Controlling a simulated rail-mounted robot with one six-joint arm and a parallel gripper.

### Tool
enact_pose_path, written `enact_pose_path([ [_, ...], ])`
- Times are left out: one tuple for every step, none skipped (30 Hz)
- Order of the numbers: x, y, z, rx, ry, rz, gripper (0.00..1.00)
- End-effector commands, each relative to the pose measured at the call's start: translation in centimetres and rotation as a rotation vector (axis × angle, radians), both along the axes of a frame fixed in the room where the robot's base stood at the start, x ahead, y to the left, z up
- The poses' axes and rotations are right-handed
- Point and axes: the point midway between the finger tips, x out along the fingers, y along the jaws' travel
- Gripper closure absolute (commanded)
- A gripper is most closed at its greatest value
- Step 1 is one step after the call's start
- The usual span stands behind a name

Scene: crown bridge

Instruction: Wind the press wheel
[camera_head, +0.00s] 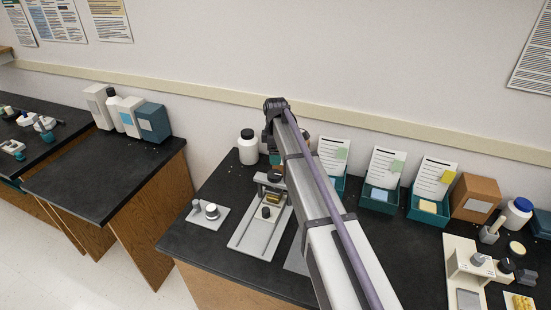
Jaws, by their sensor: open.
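A small light grey press (250,238) stands on the dark bench, left of my arm. It has a long flat base plate, with an upright frame and crossbar at its far end. A dark round part (274,176), which looks like the press wheel, sits on top of the frame. A yellowish piece (273,198) shows under the crossbar, and a black knob (266,212) stands on the plate in front of it. My arm reaches up from the lower right and bends down behind the press. I cannot make out my gripper's fingers; the arm hides that area.
A small plate with cylindrical parts (211,211) lies left of the press. A white bottle (248,147) stands behind it. A gap separates the left bench (105,180).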

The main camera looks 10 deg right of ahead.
Motion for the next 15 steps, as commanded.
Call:
enact_pose_path([
  [0.0, 0.0, 0.0, 0.0, 0.0, 0.0, 0.16],
  [0.0, 0.0, 0.0, 0.0, 0.0, 0.0, 0.16],
  [0.0, 0.19, -0.05, 0.0, 0.0, 0.002, 0.16],
  [0.02, 0.23, -0.04, 0.0, 0.0, -0.01, 0.16],
  [0.01, 0.24, -0.03, 0.0, 0.0, -0.035, 0.16],
  [0.02, 0.28, -0.04, 0.0, 0.0, -0.096, 0.16],
  [0.04, 0.32, -0.04, 0.0, 0.0, -0.163, 0.16],
  [0.05, 0.36, -0.04, 0.0, 0.0, -0.247, 0.16],
  [0.05, 0.41, -0.05, 0.0, 0.0, -0.385, 0.16],
  [0.08, 0.46, -0.05, 0.0, 0.0, -0.505, 0.16],
  [0.08, 0.48, -0.06, 0.0, 0.0, -0.634, 0.16],
  [0.1, 0.52, -0.06, 0.0, 0.0, -0.812, 0.16],
  [0.11, 0.54, -0.06, 0.0, 0.0, -0.947, 0.16],
  [0.11, 0.56, -0.06, 0.0, 0.0, -1.076, 0.16],
  [0.13, 0.57, -0.06, 0.0, 0.0, -1.24, 0.16],
])
